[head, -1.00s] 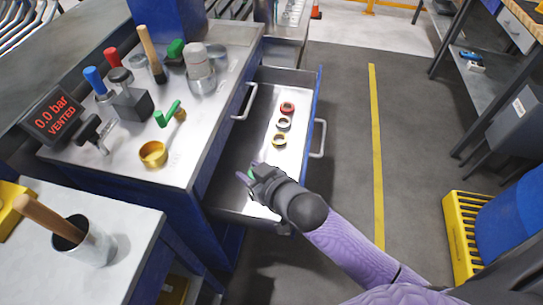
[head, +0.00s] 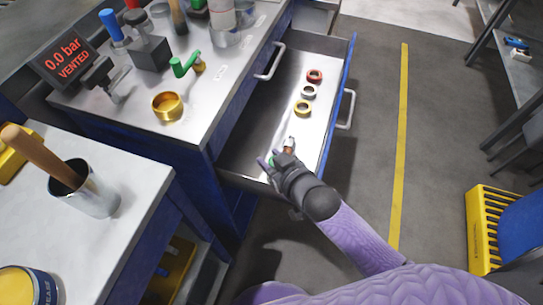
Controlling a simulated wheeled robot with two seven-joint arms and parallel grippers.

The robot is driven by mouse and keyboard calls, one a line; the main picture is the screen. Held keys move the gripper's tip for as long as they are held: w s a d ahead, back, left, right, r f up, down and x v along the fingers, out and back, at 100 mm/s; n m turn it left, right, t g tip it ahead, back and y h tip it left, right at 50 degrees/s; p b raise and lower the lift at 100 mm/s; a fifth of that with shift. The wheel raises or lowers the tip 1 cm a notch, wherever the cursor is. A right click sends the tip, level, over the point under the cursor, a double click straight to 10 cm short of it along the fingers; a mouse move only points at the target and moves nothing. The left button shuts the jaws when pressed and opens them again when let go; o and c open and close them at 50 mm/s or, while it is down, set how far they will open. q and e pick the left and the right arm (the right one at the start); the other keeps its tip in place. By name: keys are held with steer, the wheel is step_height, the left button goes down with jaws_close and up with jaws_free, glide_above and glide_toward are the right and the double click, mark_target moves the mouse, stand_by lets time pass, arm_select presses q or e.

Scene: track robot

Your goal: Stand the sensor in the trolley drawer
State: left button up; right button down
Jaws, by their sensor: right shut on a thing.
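My right gripper (head: 272,160) reaches into the front part of the open trolley drawer (head: 262,135) and is shut on the sensor (head: 289,145). A small silver and copper-coloured part of the sensor shows just beyond the fingers. A bit of green shows between the fingers. The hand hides the rest of the sensor, and I cannot tell whether it touches the drawer floor. My left gripper is out of view.
A brass ring (head: 167,106), a green-handled valve (head: 185,64) and a pressure display (head: 62,59) are on the bench top at left. A yellow crate (head: 480,230) stands right.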

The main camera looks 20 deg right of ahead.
steer(key=shift+c, duration=1.8)
jaws_free()
steer(key=shift+o, duration=0.4)
arm_select(q)
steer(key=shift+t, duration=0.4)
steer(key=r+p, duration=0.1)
steer(key=p, duration=0.1)
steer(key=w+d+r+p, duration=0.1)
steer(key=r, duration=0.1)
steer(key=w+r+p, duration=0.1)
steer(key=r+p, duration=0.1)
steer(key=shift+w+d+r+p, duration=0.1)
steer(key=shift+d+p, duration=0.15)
steer(key=shift+p, duration=0.05)
arm_select(e)
steer(key=r+v, duration=0.1)
steer(key=v, duration=1.1)
